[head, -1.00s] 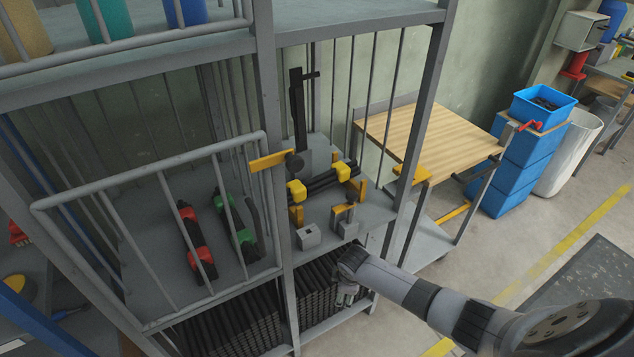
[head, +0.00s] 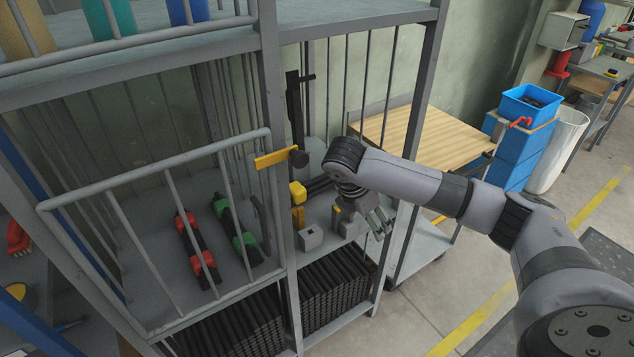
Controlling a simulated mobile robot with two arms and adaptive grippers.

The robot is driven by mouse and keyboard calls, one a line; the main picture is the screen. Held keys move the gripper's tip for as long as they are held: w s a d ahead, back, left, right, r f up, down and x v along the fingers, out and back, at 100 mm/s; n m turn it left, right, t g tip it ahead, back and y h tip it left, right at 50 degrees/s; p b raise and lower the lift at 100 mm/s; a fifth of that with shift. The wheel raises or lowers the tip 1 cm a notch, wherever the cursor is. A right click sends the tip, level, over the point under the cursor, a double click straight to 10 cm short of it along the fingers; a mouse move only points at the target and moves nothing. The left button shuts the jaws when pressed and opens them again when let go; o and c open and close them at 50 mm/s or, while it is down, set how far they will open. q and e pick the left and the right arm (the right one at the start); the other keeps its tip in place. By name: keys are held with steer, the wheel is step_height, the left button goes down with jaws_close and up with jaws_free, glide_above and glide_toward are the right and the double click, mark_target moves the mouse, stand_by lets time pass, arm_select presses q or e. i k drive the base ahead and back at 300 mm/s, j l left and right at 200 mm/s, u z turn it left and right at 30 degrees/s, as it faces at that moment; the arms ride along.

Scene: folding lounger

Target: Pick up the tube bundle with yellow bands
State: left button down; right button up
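The tube bundle with yellow bands (head: 318,185) lies in the right bay of the grey rack, across a holder. Its left yellow band (head: 298,192) and a short stretch of black tubes show; my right arm hides its right part. My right gripper (head: 379,226) hangs pointing down, in front of the bay and to the right of the bundle in the picture. It seems empty, and its fingers are too small and overlapped to tell whether they are open. My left gripper is not in view.
Bundles with red bands (head: 196,248) and green bands (head: 236,230) lie in the left bay behind a barred gate (head: 165,178). A rack post (head: 273,150) stands left of the bundle, with a yellow latch bar (head: 276,157). A wood-topped cart (head: 440,132) stands at right.

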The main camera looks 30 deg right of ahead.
mark_target(300, 193)
steer(key=i+j, duration=0.1)
steer(key=i, duration=0.85)
